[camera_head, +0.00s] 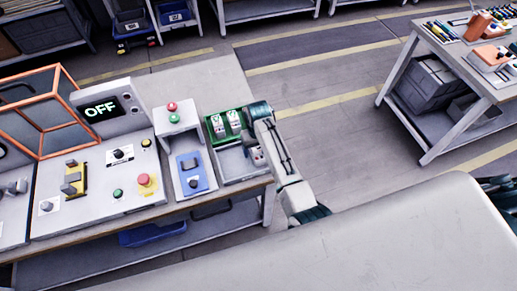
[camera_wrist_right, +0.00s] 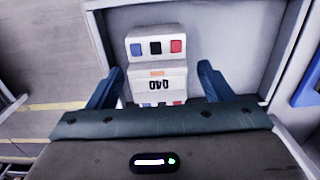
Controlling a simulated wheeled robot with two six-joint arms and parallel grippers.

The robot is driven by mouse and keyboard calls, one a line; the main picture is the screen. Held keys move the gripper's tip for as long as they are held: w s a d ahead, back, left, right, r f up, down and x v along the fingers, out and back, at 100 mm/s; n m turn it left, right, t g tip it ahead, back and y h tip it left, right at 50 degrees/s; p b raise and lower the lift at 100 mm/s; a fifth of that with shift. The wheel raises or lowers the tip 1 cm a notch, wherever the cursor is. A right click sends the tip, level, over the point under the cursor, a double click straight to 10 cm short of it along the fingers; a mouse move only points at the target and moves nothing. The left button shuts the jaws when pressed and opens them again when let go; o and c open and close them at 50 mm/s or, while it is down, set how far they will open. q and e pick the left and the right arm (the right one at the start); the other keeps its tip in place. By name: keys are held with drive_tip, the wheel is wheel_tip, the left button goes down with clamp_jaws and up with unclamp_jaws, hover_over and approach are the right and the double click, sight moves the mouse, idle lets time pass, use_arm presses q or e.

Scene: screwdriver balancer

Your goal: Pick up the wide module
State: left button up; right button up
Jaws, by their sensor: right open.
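A white module (camera_wrist_right: 158,85) stands in a grey tray, in the right wrist view. It has blue, black and red squares on top and a label that reads 040 upside down. In the head view a small part of a white module (camera_head: 257,156) shows beside my right arm, at the grey tray (camera_head: 232,163). The arm hides much of that spot. My left gripper is not in view.
A green tray (camera_head: 209,132) with two white modules adjoins the grey tray. To its left are a blue panel with a knob (camera_head: 190,172) and a control panel with a screen reading OFF (camera_head: 101,108). Another table (camera_head: 447,58) stands at the right, across open floor.

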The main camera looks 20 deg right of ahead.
drive_tip(key=shift+f, duration=1)
drive_tip(key=c, duration=1)
drive_tip(key=shift+c, duration=0.8)
drive_tip(key=shift+w+r, duration=0.1)
